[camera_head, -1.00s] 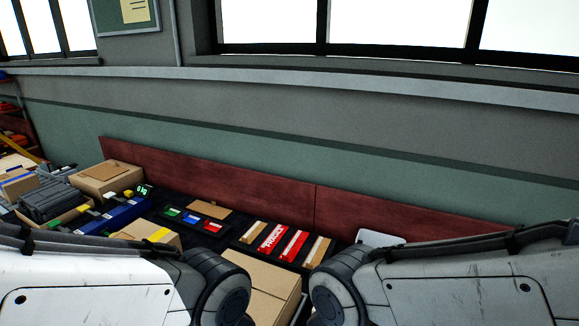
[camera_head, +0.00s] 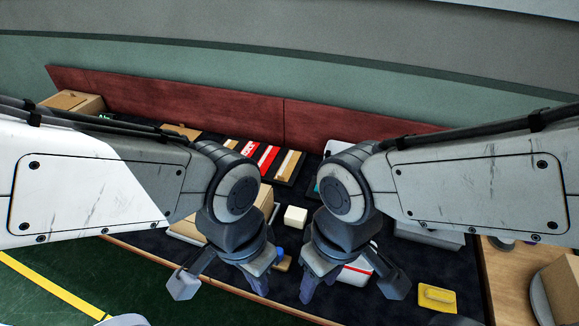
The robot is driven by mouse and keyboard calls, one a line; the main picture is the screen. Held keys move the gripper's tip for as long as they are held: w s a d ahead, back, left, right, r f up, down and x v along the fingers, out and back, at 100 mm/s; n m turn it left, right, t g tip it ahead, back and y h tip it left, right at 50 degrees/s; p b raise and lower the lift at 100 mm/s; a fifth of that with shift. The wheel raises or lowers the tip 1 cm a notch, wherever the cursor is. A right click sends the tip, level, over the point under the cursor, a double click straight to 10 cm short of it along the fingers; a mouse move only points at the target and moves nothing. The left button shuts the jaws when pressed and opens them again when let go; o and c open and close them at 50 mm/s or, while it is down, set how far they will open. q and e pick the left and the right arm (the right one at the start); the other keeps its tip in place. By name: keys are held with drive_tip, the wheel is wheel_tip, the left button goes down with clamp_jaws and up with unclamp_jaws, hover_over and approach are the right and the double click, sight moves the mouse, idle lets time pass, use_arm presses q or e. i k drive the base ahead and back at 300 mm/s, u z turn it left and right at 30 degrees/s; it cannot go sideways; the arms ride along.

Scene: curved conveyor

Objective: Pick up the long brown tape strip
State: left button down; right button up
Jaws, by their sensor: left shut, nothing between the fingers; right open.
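Two brown tape strips with white bands lie in dark slots at the back of the table. One strip (camera_head: 290,164) is right of the red strips and the other (camera_head: 230,144) is left of them; I cannot tell which is the longer. My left gripper (camera_head: 261,284) points down over the front of the table, shut and empty. My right gripper (camera_head: 311,286) points down beside it, open and empty. Both are well in front of the strips and apart from them. My arms hide parts of the table.
Red strips (camera_head: 266,159) lie between the brown ones. A cardboard box (camera_head: 266,203) and a white block (camera_head: 295,216) stand between the strips and my grippers. A yellow item (camera_head: 437,297) lies at the front right. A red board (camera_head: 245,110) runs along the back.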

sight(283, 174)
drive_tip(key=k, duration=1.25)
drive_tip(key=u, duration=0.75)
drive_tip(key=i, duration=0.65)
drive_tip(key=u, duration=0.7)
drive_tip(key=i, duration=0.75)
drive_tip(key=z, duration=0.6)
drive_tip(key=i, duration=0.75)
drive_tip(key=z, duration=0.65)
